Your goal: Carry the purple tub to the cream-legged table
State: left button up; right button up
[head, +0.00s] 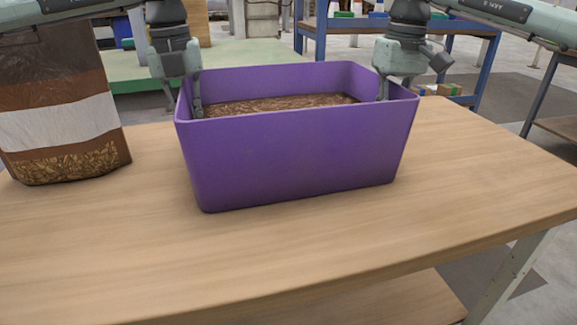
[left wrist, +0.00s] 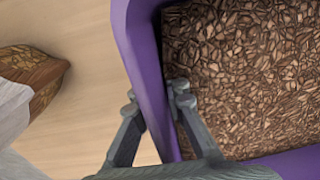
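The purple tub (head: 290,158) stands upright on the wooden table in front of me, with brown pellets (head: 280,104) inside. In the left wrist view its wall (left wrist: 143,62) and the pellets (left wrist: 245,75) show from above. My left gripper (head: 184,98) straddles the tub's left wall, one finger outside and one inside. It also shows in the left wrist view (left wrist: 156,97), with both fingertips against the wall, seemingly shut on it. My right gripper (head: 390,88) is at the right wall with a finger inside; its outer finger is not clear. I cannot identify the cream-legged table for sure.
The wooden table (head: 120,240) has bare room in front and right of the tub. A clear-windowed pellet bag (head: 62,110) stands left of it and shows in the left wrist view (left wrist: 30,80). A blue-framed bench (head: 320,30) and a green platform (head: 225,58) stand behind.

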pick_arm(q)
jog(key=shift+o, duration=1)
jog(key=shift+d, duration=0.1)
pick_arm(e)
jog(key=shift+o, duration=1)
jog(key=shift+a, duration=0.1)
jog(key=shift+r, duration=0.15)
pick_arm(q)
notch_tip(320, 180, up, 12)
jog(key=shift+a, duration=0.3)
pick_arm(e)
jog(key=r, duration=1.1)
jog(key=shift+d+r, duration=0.25)
jog(key=shift+r, duration=0.15)
